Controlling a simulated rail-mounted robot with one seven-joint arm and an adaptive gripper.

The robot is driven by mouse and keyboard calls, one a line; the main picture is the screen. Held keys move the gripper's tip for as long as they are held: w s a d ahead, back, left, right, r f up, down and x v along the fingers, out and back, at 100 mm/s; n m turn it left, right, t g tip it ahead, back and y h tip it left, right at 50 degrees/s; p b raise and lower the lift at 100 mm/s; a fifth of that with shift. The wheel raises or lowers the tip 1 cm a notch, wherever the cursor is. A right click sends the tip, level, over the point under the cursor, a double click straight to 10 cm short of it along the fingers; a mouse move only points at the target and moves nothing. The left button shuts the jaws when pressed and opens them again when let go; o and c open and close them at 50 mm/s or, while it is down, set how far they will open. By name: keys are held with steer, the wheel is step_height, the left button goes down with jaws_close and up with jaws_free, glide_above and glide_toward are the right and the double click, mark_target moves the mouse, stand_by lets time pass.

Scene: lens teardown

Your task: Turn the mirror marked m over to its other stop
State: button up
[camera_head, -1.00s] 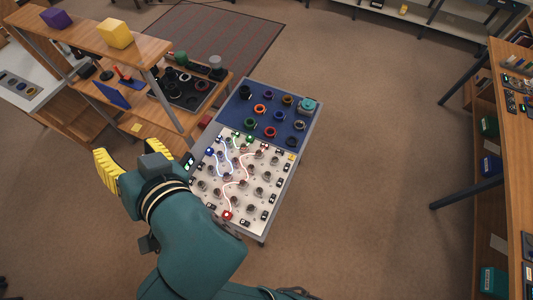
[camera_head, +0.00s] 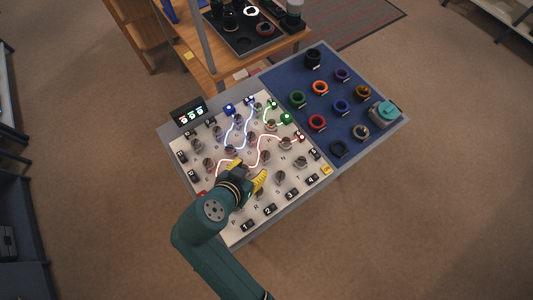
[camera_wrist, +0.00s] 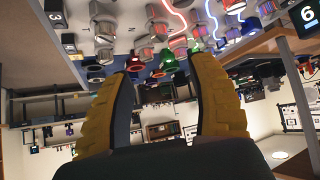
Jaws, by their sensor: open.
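The white board (camera_head: 262,214) carries rows of small round mirror knobs with letters beside them. I cannot read an m for certain, so I cannot say which knob is that mirror. My gripper (camera_head: 253,170) is over the lower middle of the board, with its yellow fingers apart and nothing seen between them. It hides the knobs beneath it. One grey knob (camera_head: 280,176) stands just right of the fingers, and another (camera_head: 285,143) is farther up to the right. In the wrist view the open fingers (camera_wrist: 162,68) point towards several knobs, including a pale one (camera_wrist: 157,31).
Red, blue and green light lines (camera_head: 262,148) run between knobs. A blue mat (camera_head: 325,109) with several coloured rings and a teal device (camera_head: 384,113) lies right. A display (camera_head: 189,112) stands at the board's upper left. Numbered blocks (camera_head: 270,209) line the front edge. A wooden shelf (camera_head: 222,65) stands behind.

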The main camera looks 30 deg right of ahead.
mark_target(265, 155)
steer(key=b+x, duration=0.2)
steer(key=x, duration=1.1)
steer(key=shift+w+d+f, duration=0.1)
steer(key=shift+d+f, duration=0.05)
jaws_close()
